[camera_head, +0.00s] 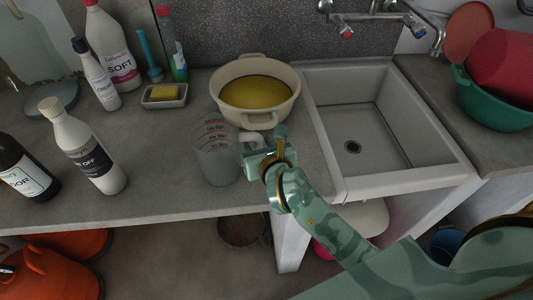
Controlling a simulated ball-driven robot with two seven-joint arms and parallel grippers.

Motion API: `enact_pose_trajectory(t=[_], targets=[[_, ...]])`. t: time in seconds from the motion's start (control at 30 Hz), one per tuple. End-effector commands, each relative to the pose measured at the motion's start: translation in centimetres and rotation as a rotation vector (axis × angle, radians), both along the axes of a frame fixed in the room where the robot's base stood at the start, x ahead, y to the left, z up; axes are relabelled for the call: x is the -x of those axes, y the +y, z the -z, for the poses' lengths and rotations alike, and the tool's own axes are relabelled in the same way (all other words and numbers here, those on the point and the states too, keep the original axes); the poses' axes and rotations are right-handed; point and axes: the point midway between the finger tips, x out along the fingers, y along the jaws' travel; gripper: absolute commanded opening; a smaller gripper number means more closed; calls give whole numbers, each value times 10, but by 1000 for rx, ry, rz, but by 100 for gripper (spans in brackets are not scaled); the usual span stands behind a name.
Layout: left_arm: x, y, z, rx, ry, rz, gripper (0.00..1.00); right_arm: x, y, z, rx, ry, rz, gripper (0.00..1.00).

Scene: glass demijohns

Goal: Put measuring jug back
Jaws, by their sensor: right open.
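The clear measuring jug (217,160) with red markings stands upright on the grey counter (160,160), left of the sink. Its pale handle points right. My right gripper (255,148) is at the handle, on the jug's right side. The jaws are open, and the hand partly hides the handle. I cannot tell whether the fingers touch it. My left gripper is not in view.
A cream basin (225,78) with yellow contents stands behind the jug. The sink (375,125) is to the right, with a tap above. Several bottles, including a white one (85,150), stand to the left. A sponge dish (165,96) sits at the back. Counter front is clear.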

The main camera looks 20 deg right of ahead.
Motion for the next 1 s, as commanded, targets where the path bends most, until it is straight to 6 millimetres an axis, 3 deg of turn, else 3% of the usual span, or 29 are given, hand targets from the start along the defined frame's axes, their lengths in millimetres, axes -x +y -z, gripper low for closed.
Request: enact_pose_trajectory(t=[0.2, 0.43, 0.6, 1.0], targets=[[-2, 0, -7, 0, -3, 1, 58, 49, 3, -21, -1, 0, -2, 41], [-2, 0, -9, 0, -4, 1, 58, 87, 6, -36, -1, 0, -2, 41], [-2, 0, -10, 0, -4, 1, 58, 96, 6, -40, 0, 0, 0, 41], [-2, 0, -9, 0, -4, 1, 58, 96, 6, -40, 0, -1, 0, 41]])
